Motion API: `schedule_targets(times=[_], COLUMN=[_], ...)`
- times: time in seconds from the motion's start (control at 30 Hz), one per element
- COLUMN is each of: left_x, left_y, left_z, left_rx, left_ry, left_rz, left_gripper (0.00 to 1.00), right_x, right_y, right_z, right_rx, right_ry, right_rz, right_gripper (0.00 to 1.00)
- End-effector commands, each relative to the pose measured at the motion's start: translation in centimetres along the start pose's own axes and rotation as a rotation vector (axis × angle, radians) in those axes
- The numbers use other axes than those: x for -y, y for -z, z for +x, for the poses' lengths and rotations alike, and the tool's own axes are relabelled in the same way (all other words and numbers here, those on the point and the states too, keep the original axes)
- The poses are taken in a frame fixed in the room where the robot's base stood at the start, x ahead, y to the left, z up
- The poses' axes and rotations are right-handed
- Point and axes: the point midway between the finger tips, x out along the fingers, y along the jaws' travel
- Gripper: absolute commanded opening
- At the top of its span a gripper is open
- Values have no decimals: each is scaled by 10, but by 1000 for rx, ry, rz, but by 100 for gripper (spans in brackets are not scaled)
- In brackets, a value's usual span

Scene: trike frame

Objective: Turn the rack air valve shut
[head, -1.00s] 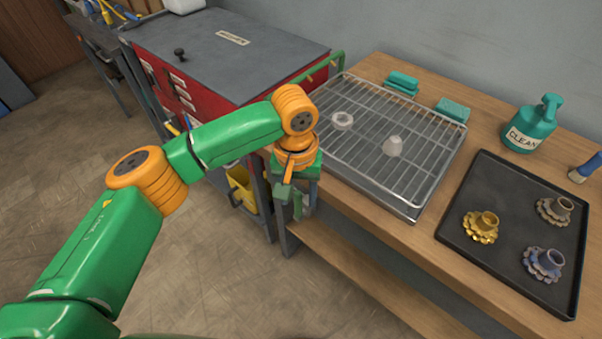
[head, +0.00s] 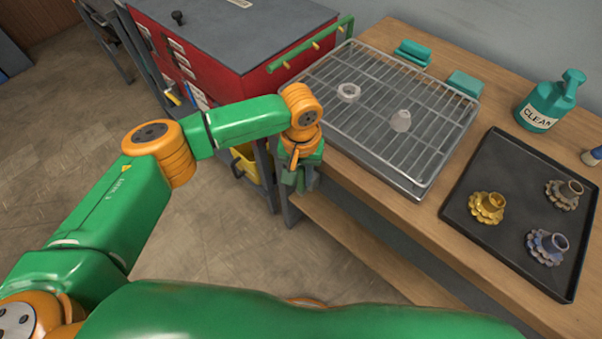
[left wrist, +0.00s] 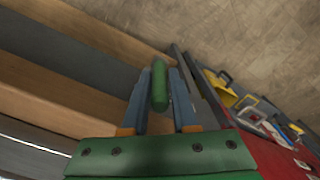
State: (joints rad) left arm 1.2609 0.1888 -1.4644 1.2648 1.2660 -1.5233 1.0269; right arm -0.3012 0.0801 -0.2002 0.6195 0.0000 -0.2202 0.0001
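In the left wrist view, a green rounded bar (left wrist: 160,88), seemingly the air valve's handle, sits between the two grey-blue fingers of my left gripper (left wrist: 161,80). The fingers lie close along both sides of it and look shut on it. In the head view my left gripper (head: 298,182) points down beside the left end of the workbench. Its fingertips and the valve body are mostly hidden there by my wrist. My right gripper is not in view.
The workbench (head: 345,165) carries a wire rack (head: 375,95), a dark tray (head: 500,235) with several gear parts, and a green spray bottle (head: 545,105). A red cabinet (head: 265,80) with a green rail stands behind my gripper. The floor at left is clear.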

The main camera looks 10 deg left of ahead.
Motion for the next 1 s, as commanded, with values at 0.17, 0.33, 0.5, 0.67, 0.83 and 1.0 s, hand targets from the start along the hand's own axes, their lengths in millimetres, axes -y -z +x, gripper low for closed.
schedule_targets(times=[0.17,0.33,0.5,0.67,0.83,1.0], left_x=[0,0,0,0,0,0], left_y=[0,0,0,0,0,1], left_z=[0,0,0,0,-1,-1], left_rx=[0,0,-1,-1,-1,-2], left_ry=[0,0,0,0,0,0], left_rz=[0,0,0,-1,-1,-1], left_gripper=[0,0,0,0,0,0], right_x=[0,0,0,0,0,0], right_y=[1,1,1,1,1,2], right_z=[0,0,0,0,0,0], right_rx=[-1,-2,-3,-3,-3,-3], right_ry=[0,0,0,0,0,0], right_rz=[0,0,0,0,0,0], right_gripper=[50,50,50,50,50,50])
